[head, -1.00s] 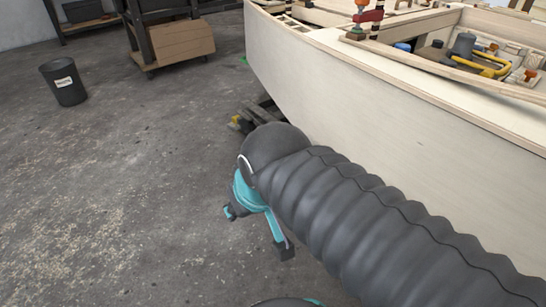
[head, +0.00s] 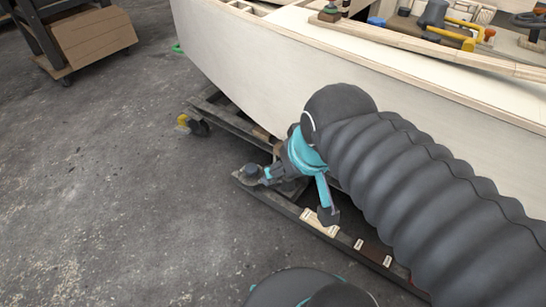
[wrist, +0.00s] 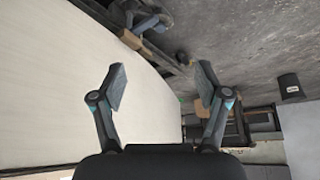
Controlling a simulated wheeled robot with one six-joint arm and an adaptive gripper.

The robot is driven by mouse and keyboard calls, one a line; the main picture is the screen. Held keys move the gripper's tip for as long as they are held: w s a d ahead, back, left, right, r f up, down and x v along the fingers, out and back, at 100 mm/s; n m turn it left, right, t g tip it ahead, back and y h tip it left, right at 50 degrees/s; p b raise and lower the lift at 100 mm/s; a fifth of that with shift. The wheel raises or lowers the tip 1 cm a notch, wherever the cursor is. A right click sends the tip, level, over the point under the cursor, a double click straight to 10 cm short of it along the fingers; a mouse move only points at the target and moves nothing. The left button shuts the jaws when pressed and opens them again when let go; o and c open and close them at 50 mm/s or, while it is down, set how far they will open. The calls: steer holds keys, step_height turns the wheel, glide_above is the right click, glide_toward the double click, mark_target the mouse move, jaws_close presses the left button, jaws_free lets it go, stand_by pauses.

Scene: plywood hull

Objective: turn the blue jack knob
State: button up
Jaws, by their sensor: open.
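I cannot make out a blue jack knob for certain in either view. My gripper (head: 291,194) is open and empty, low beside the hull, above the dark cradle frame (head: 352,240) on the floor. In the wrist view my gripper (wrist: 162,84) shows two spread fingers with nothing between them. The pale plywood hull (head: 270,65) stands close behind my arm, and in the wrist view it (wrist: 60,85) fills the left side. My arm hides part of the hull and frame.
A yellow-marked caster (head: 185,122) sits at the frame's far end. Clamps and a yellow-handled tool (head: 455,35) lie on the hull, with a small blue object (head: 377,22). The concrete floor at left is clear.

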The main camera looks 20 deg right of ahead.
steer(key=w+f+n+g+b, duration=0.1)
steer(key=w+n+g+b, duration=0.1)
steer(key=w, duration=1)
steer(key=n+g+b, duration=0.4)
steer(key=n+b, duration=0.1)
steer(key=n, duration=0.2)
glide_above(251, 168)
step_height(251, 168, down, 29)
steer(key=shift+n, duration=0.3)
step_height(251, 168, down, 14)
steer(key=shift+d+r+b, duration=0.1)
steer(key=shift+b, duration=1.05)
steer(key=c, duration=1.2)
steer(key=shift+o, duration=0.2)
